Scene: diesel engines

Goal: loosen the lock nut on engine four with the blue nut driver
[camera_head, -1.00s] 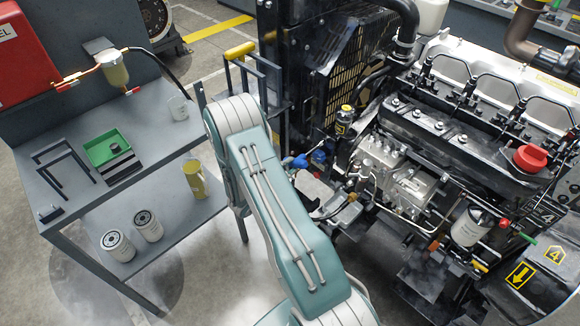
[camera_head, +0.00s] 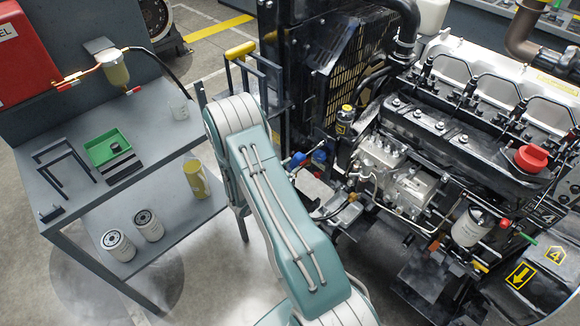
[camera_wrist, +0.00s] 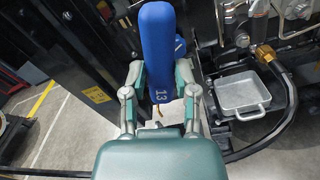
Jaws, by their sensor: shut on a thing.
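The blue nut driver (camera_wrist: 158,45) is between the fingers of my gripper (camera_wrist: 160,88) in the wrist view. Its thick blue handle is marked 13 and points up the picture. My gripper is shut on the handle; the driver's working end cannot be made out. In the head view my own arm covers most of the gripper, and a small blue patch shows beside it. Engine four (camera_head: 440,130) stands at the right, with a yellow 4 on a dark panel (camera_head: 540,270) at its lower right. I cannot pick out the lock nut.
A grey metal pan (camera_wrist: 243,93) and a dark hose with a brass fitting (camera_wrist: 265,53) are right of my gripper. A grey bench (camera_head: 165,140) at the left holds a green tray (camera_head: 103,155). Two white filters (camera_head: 148,227) stand on its lower shelf.

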